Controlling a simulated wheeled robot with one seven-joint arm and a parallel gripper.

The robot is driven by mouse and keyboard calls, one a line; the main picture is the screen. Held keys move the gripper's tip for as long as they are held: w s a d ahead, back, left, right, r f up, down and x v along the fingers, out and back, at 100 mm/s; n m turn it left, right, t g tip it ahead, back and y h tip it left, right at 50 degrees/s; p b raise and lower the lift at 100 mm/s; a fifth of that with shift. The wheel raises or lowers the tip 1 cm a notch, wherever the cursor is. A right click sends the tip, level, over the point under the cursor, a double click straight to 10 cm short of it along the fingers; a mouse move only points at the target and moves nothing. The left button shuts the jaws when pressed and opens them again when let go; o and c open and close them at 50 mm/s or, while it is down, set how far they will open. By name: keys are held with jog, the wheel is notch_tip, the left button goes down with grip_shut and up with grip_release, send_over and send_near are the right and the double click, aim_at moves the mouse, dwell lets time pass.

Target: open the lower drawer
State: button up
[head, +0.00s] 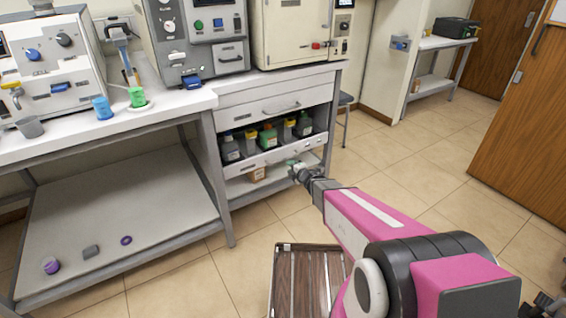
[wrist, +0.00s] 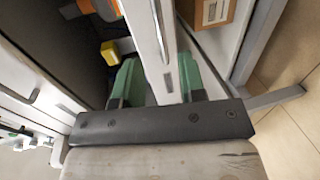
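The lower drawer (head: 250,162) is in the white cabinet under the bench, with a row of bottles (head: 268,137) standing behind its low front. My gripper (head: 297,170) is at the right part of this drawer front in the head view. In the wrist view its two green fingers (wrist: 158,82) stand apart, one on each side of a white panel (wrist: 152,35) that looks like the drawer front. I cannot tell whether the fingers press on it. A yellow bottle cap (wrist: 110,52) shows beside the left finger. The drawer's handle is mostly hidden by my gripper.
The upper drawer (head: 262,112) is shut above. A small cardboard box (head: 257,174) sits on the shelf below; it also shows in the wrist view (wrist: 214,12). A grey table leg (head: 214,180) stands left of the cabinet. The floor (head: 400,170) to the right is clear.

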aim_at(281, 161)
jog(key=x, duration=0.9)
jog(key=shift+w+a, duration=0.25)
jog(key=shift+w, duration=0.1)
grip_shut()
